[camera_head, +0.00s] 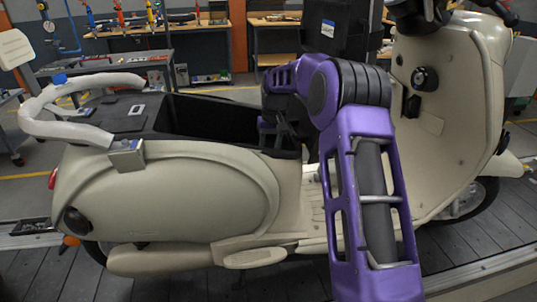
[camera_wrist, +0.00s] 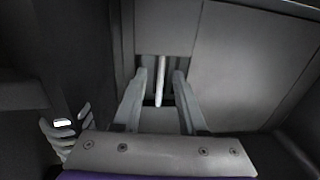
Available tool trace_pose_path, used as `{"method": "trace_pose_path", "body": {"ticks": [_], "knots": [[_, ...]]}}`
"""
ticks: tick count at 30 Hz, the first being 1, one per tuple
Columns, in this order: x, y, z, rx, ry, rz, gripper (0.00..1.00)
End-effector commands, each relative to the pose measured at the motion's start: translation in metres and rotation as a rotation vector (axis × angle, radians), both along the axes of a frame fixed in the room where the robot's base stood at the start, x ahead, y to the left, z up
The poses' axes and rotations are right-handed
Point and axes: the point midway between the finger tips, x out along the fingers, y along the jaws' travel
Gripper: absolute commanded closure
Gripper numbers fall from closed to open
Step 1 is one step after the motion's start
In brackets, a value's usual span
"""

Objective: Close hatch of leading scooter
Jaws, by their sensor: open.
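The cream scooter (camera_head: 175,200) stands side-on in the head view, its front to the right. Its black under-seat compartment (camera_head: 225,117) is open at the top. A tall black panel (camera_head: 346,38) with a blue-and-white label stands upright at the compartment's front end; it looks like the raised hatch, though my arm covers its lower part. In the wrist view my gripper (camera_wrist: 159,88) is open, with a pale rod (camera_wrist: 161,76) showing between the fingers; contact cannot be told. A flat grey surface (camera_wrist: 250,60) lies beyond.
A pale grab rail (camera_head: 75,131) curves around the scooter's rear. The leg shield (camera_head: 455,100) stands close to the right of my arm. Slatted floor (camera_head: 160,287) lies under the scooter. Workbenches (camera_head: 120,62) with tools stand in the background.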

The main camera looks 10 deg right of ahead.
Motion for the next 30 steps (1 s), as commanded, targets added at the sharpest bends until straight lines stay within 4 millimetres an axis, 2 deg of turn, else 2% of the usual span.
{"method": "trace_pose_path", "body": {"ticks": [7, 11, 24, 30], "knots": [[0.000, 0.000, 0.004, 0.000, 0.000, 0.000, 0.59], [0.001, -0.002, 0.021, 0.000, -0.002, 0.000, 0.59], [0.001, -0.012, 0.127, 0.000, -0.003, 0.000, 0.59], [0.001, -0.015, 0.160, 0.001, -0.002, 0.001, 0.59]]}}
